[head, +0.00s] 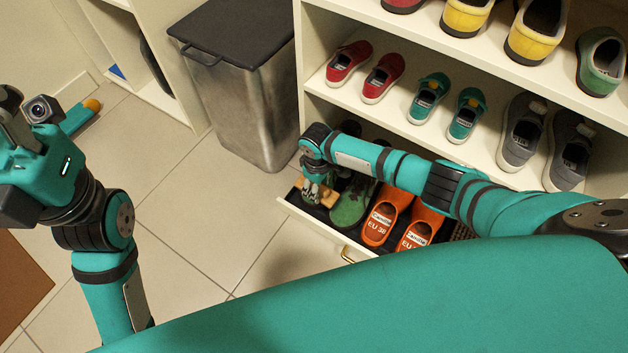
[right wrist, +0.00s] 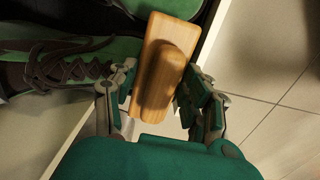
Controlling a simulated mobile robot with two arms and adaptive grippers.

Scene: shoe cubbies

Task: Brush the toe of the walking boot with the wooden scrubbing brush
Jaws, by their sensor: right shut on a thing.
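The walking boot (right wrist: 90,68), green with dark laces, lies at the left in the right wrist view. Green footwear (head: 347,208) shows beside my right gripper in the head view, partly hidden by my arm. My right gripper (right wrist: 157,100) is shut on the wooden scrubbing brush (right wrist: 168,62), a light wood block with a raised rounded grip. In the head view, the brush (head: 329,198) is mostly hidden under the right gripper (head: 317,192). The brush is close beside the boot; I cannot tell whether they touch. My left gripper (head: 14,125) is at the left edge, its fingers partly cut off.
Orange shoes (head: 385,220) stand in the pulled-out drawer (head: 322,230) right of the green footwear. Shelves (head: 395,118) of paired shoes rise behind it. A metal bin (head: 240,100) stands left of the shelves. The tiled floor (head: 200,220) in front is mostly clear.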

